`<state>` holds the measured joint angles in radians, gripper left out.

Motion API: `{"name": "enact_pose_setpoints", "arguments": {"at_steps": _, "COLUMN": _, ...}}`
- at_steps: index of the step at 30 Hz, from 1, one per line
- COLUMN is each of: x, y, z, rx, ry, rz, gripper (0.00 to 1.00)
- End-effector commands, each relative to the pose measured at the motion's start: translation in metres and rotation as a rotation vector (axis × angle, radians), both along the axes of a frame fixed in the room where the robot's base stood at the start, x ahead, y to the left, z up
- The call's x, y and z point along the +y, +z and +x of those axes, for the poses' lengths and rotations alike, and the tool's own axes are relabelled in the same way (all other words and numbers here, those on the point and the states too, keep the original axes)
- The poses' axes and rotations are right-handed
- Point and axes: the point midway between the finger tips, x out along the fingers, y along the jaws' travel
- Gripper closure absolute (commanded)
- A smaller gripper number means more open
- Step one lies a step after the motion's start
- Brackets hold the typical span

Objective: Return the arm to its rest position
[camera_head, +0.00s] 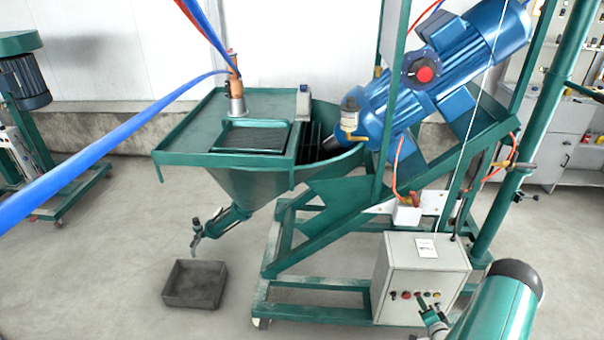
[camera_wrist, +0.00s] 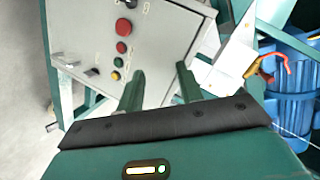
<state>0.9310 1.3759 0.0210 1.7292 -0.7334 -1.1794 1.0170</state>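My arm (camera_head: 495,305) enters the head view at the lower right. My gripper (camera_head: 428,312) is at its end, in front of the lower part of the grey control box (camera_head: 420,258). In the wrist view the two green fingers of my gripper (camera_wrist: 160,70) stand apart with nothing between them. The control box (camera_wrist: 160,50) lies behind them, with red, green and black buttons and knobs to the left of the fingers. I cannot tell whether the fingertips touch the box.
The green machine frame (camera_head: 330,235) with its hopper (camera_head: 255,185) and blue motor (camera_head: 465,50) fills the middle. A dark tray (camera_head: 195,285) lies on the floor. A blue hose (camera_head: 110,155) crosses at left. The floor at lower left is clear.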

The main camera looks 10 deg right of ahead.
Motion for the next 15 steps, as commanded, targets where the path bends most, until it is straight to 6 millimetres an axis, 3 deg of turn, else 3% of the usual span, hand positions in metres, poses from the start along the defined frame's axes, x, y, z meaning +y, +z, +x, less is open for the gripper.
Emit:
{"name": "enact_pose_setpoints", "arguments": {"at_steps": 1, "x": -0.003, "y": 0.022, "z": 0.016, "rx": 0.028, "ry": 0.017, "rz": -0.043, "gripper": 0.64}}
{"name": "enact_pose_setpoints", "arguments": {"at_steps": 7, "x": -0.003, "y": 0.097, "z": 0.059, "rx": 0.161, "ry": 0.066, "rz": -0.196, "gripper": 0.64}}
{"name": "enact_pose_setpoints", "arguments": {"at_steps": 15, "x": 0.025, "y": 0.205, "z": 0.097, "rx": 0.316, "ry": 0.123, "rz": -0.371, "gripper": 0.64}}
